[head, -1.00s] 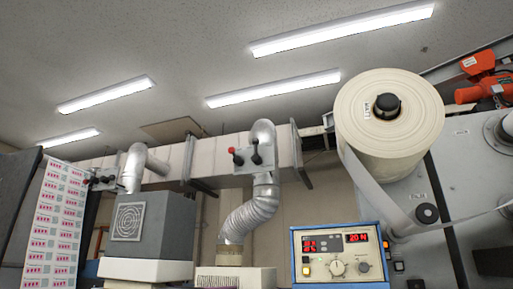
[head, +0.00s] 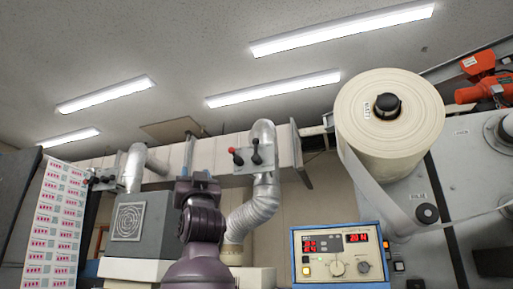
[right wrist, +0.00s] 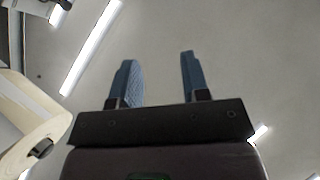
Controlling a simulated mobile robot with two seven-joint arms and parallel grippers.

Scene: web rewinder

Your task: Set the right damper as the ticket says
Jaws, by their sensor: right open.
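The right damper (head: 255,154) is a grey plate on the right duct pipe, with a red knob at its left and black knobs beside it. Its exact setting is too small to tell. The left damper (head: 101,181) has similar knobs on the left pipe. No ticket can be made out. My right gripper (right wrist: 157,62) is open and empty in the right wrist view, its two blue fingers apart against the ceiling. In the head view a dark purple arm of mine stands left of and below the right damper, its fingers not visible. My left gripper is not seen.
A flexible silver hose (head: 253,208) hangs below the right damper. A large paper roll (head: 388,112) and a control box (head: 341,255) with red displays stand at the right. A grey box (head: 143,220) is behind my arm. A printed label web (head: 58,215) hangs at the left.

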